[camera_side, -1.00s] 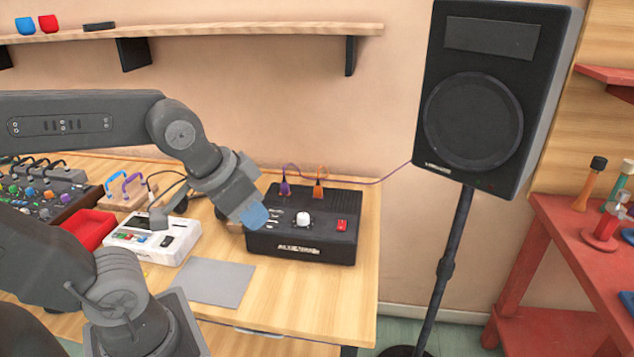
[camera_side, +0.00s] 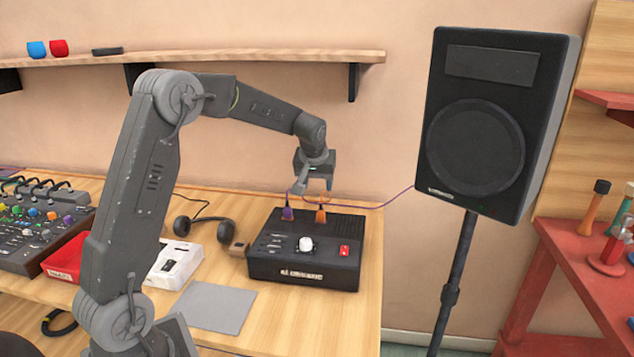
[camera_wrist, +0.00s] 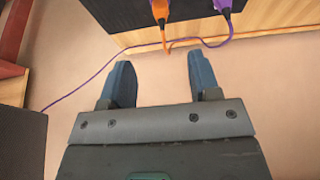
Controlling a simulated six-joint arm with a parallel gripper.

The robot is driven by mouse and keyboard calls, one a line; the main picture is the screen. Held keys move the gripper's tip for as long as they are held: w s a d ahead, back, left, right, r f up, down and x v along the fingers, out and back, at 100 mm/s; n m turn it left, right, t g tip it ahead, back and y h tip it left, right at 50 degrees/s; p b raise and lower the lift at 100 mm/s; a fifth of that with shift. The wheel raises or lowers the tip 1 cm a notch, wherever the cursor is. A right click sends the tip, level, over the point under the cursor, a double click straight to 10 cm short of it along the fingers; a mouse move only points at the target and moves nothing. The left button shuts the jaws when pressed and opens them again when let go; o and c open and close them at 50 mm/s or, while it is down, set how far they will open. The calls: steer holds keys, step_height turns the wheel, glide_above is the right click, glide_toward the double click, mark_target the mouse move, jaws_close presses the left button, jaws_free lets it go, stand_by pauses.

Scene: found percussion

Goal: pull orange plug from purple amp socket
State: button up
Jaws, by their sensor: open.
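The black amp (camera_side: 310,258) stands on the wooden table near its right end. An orange plug (camera_side: 320,215) and a purple plug (camera_side: 287,212) stand upright at its back edge, the orange one on the right. My gripper (camera_side: 314,190) is above the back of the amp, close over the two plugs. In the wrist view my gripper (camera_wrist: 155,82) is open and empty. There the orange plug (camera_wrist: 160,10) and the purple plug (camera_wrist: 222,5) show at the top, beyond the fingertips and apart from them. The amp (camera_wrist: 120,12) shows only in part there.
A purple cable (camera_side: 390,200) runs from the plugs towards the black speaker (camera_side: 475,140) on a stand at right. Headphones (camera_side: 205,228), a white box (camera_side: 175,265), a red tray (camera_side: 65,258) and a mixer (camera_side: 35,235) are left. A grey mat (camera_side: 215,305) lies in front.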

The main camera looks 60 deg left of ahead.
mark_target(320, 211)
steer(key=x, duration=1.4)
steer(key=c, duration=1)
steer(key=shift+r, duration=0.2)
steer(key=shift+r, duration=0.75)
steer(key=shift+r, duration=0.2)
steer(key=shift+r, duration=1.45)
